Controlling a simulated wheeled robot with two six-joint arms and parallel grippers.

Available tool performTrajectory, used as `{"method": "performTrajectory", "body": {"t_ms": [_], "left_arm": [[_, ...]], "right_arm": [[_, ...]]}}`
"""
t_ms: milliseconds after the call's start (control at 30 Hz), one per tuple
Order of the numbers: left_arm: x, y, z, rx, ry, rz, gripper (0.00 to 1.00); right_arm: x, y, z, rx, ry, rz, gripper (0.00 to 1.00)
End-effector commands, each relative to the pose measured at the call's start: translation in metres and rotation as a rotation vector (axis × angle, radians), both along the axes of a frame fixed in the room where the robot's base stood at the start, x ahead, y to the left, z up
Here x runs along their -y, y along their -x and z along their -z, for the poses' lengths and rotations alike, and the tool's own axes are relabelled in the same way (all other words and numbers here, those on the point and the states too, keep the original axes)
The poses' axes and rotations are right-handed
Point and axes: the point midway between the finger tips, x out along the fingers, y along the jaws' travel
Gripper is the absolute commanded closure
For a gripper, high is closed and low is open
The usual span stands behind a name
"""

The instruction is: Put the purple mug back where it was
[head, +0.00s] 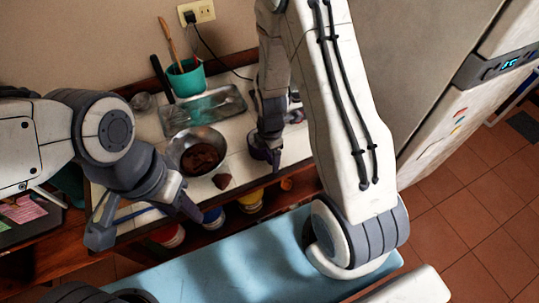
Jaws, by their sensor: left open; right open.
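A dark purple object, which looks like the mug (258,153), is on the white tiled counter (238,170). It is partly hidden by my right gripper (267,146), which points down right at it. My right gripper is open, and I cannot tell whether its fingers touch the mug. My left gripper (146,222) is open and empty, in front of the counter's left part, apart from the mug.
A metal bowl (186,136) with brown contents and a small brown cone-shaped thing (222,181) are left of the mug. Behind are a glass dish (205,108) and a teal utensil pot (188,82). A blue surface (220,275) lies in front, a fridge (425,60) to the right.

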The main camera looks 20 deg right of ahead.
Motion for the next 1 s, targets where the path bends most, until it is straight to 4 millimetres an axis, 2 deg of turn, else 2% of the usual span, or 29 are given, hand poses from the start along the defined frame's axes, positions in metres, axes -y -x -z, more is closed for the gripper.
{"method": "performTrajectory", "body": {"t_ms": [167, 233, 700, 900, 1000], "left_arm": [[0.000, 0.000, -0.008, 0.000, 0.000, 0.000, 0.50], [0.000, 0.000, -0.003, 0.000, 0.000, 0.000, 0.50], [0.000, 0.000, 0.008, 0.000, 0.000, 0.000, 0.50], [0.000, 0.000, 0.009, 0.000, 0.000, 0.000, 0.50], [0.000, 0.000, 0.009, 0.000, 0.000, 0.001, 0.50]], "right_arm": [[0.000, 0.000, -0.006, 0.000, 0.000, 0.000, 0.15], [0.000, -0.001, -0.012, 0.005, 0.000, -0.001, 0.15], [0.001, 0.001, -0.098, 0.005, 0.001, -0.001, 0.15], [0.001, 0.002, -0.120, 0.002, 0.000, 0.000, 0.15], [-0.007, 0.005, -0.128, 0.004, -0.002, 0.023, 0.15]]}}
